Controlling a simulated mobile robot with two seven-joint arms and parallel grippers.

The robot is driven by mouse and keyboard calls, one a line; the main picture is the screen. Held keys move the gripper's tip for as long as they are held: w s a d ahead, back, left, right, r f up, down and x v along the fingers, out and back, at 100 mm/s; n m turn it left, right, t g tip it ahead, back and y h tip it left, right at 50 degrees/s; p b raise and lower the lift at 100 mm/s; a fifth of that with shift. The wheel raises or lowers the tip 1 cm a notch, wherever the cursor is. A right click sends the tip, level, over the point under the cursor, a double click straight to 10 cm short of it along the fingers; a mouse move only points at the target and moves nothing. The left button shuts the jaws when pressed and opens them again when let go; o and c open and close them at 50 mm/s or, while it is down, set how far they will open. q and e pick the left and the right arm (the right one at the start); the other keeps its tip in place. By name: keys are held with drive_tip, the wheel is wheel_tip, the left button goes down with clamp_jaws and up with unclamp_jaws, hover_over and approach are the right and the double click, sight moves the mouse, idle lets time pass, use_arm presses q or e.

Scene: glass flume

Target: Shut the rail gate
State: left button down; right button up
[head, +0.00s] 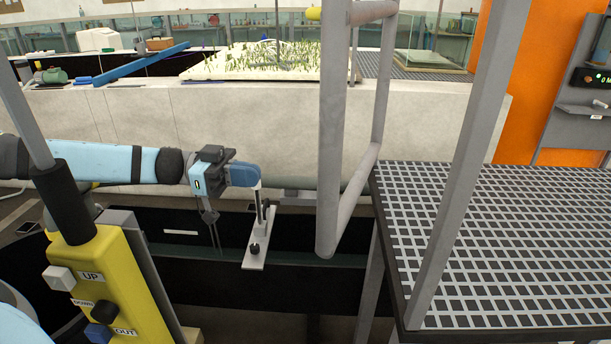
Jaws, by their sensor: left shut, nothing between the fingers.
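The rail gate looks to be the grey tubular frame (332,130) in the middle of the head view. It stands out over the dark gap left of the grated platform (500,240). My right gripper is not in view.
A yellow control box (95,270) with labelled buttons stands at the lower left. A white plate with black knobs (254,250) is close right of my left gripper. A slanted grey post (470,150) crosses the platform. A pale wall (250,130) runs behind.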

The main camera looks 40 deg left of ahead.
use_arm(q)
drive_tip(key=p+x, duration=0.2)
drive_tip(key=x, duration=0.8)
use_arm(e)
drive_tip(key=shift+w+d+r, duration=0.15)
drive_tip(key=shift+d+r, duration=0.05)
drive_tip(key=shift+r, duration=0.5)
use_arm(q)
drive_tip(key=shift+w+d, duration=0.1)
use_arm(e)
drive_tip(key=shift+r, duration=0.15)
